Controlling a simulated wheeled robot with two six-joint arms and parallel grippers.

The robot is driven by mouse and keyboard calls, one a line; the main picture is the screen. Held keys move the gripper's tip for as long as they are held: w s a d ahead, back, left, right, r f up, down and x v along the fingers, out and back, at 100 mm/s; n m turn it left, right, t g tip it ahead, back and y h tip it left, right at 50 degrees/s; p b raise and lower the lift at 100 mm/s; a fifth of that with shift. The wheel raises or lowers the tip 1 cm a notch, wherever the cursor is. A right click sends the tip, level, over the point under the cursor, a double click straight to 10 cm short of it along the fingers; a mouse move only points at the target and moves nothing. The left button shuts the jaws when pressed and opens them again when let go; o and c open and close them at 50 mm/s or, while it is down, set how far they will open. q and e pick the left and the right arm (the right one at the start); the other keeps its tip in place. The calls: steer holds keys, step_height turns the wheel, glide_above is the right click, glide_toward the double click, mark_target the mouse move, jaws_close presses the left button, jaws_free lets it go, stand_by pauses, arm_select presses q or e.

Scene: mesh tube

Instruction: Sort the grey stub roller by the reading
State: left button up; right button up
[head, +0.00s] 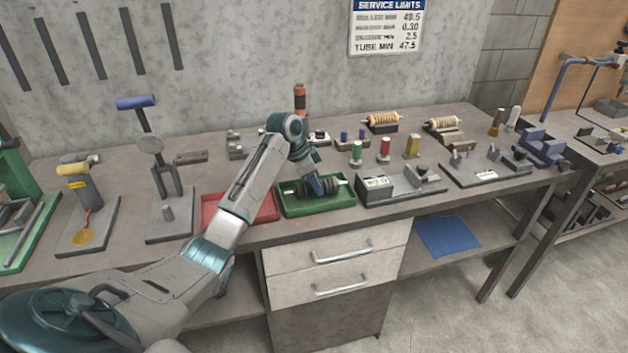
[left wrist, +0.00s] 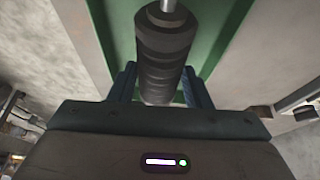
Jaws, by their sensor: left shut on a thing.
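The grey stub roller (left wrist: 167,45) is a dark, ribbed cylinder with a metal shaft end. In the left wrist view it lies between the two fingers of my left gripper (left wrist: 160,85), over a green surface. In the head view my left gripper (head: 322,188) reaches down at the green tray (head: 318,208), shut on the roller (head: 298,188). The roller is level, within the tray's outline; I cannot tell whether it touches the tray floor. A red tray (head: 262,215) is just left of it, partly hidden by my arm. A gauge with a small display (head: 377,182) stands right of the green tray. My right gripper is not visible.
A service limits sign (head: 388,25) hangs on the wall. Green, red and yellow cylinders (head: 384,150) stand behind the gauge. Two tan rollers (head: 381,119) rest on stands at the back. Fixtures with upright posts (head: 168,212) stand at the left. Drawers (head: 340,255) are below the bench's front edge.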

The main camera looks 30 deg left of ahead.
arm_select(q)
steer(key=shift+f, duration=0.3)
steer(key=o, duration=0.9)
steer(key=shift+c, duration=0.2)
steer(key=o, duration=0.4)
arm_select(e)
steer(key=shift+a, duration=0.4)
arm_select(q)
steer(key=shift+o, duration=0.2)
